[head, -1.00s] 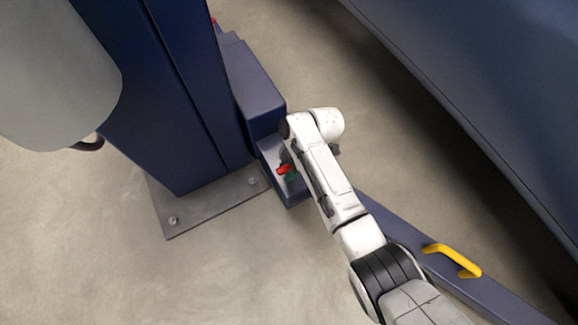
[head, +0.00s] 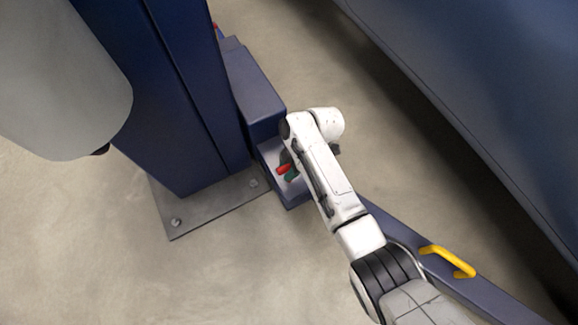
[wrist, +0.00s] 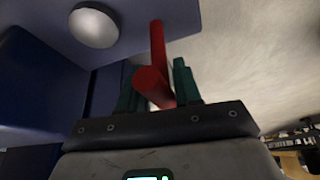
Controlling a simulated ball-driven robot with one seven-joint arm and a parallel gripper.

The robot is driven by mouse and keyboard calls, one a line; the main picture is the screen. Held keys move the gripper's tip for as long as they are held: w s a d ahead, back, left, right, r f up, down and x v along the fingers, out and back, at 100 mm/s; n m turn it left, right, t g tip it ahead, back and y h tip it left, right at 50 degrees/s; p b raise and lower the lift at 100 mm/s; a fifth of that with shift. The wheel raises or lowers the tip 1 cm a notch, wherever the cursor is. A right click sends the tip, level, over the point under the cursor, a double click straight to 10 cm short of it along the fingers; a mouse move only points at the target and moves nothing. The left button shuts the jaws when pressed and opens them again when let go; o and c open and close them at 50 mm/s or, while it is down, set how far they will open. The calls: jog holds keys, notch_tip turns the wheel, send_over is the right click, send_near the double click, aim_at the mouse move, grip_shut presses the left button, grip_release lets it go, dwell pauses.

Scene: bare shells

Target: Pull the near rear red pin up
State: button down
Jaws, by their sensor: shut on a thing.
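The red pin (wrist: 157,60) stands between the two green fingers of my gripper (wrist: 158,88) in the wrist view. Its thick red end faces the camera and a thinner red rod runs away from it. In the head view the red pin (head: 284,169) shows beside my arm, over the blue base block by the post. My gripper (head: 291,166) is mostly hidden behind my white arm there. It is shut on the pin. Whether the pin's lower end is still in its hole is hidden.
A dark blue post (head: 185,90) stands on a bolted grey plate (head: 205,211) at left. A blue beam with a yellow handle (head: 447,261) runs to the lower right. A large blue body (head: 480,80) fills the upper right. Bare floor lies at lower left.

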jog(key=shift+r, duration=0.7)
jog(key=c, duration=1.1)
grip_release()
jog(key=shift+r, duration=0.15)
jog(key=shift+o, duration=1.1)
jog(key=p+v, duration=0.6)
jog(key=v, duration=0.4)
jog(key=shift+w+d+r, duration=0.1)
jog(key=shift+d+r, duration=0.15)
jog(key=shift+f, duration=0.1)
